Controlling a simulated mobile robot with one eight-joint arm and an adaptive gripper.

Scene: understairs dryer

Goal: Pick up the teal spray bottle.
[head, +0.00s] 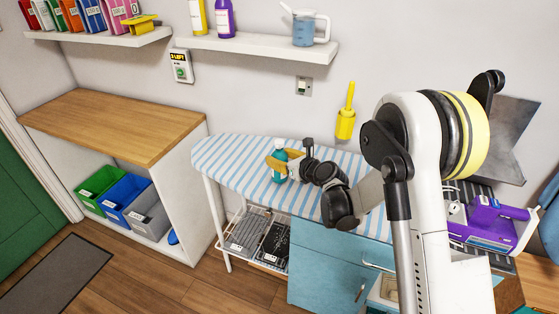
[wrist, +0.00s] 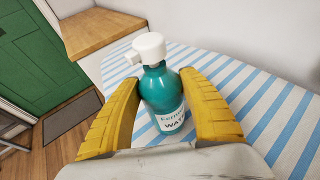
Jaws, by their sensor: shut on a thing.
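The teal spray bottle (wrist: 161,93) has a white spray head and a white label with dark lettering. It stands upright, or nearly so, over the striped ironing board (wrist: 262,108). My gripper (wrist: 162,100) has its two yellow fingers on either side of the bottle body, shut on it. In the head view, the bottle (head: 279,162) shows near the middle of the ironing board (head: 222,153), partly hidden by my gripper (head: 281,164). I cannot tell whether the bottle's base touches the board.
A wooden counter (head: 120,122) stands left, with green, blue and grey bins below. A wall shelf (head: 262,46) holds bottles and a jug (head: 304,29). A purple iron (head: 487,222) sits right. A yellow holder (head: 346,122) hangs on the wall. The board's left end is clear.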

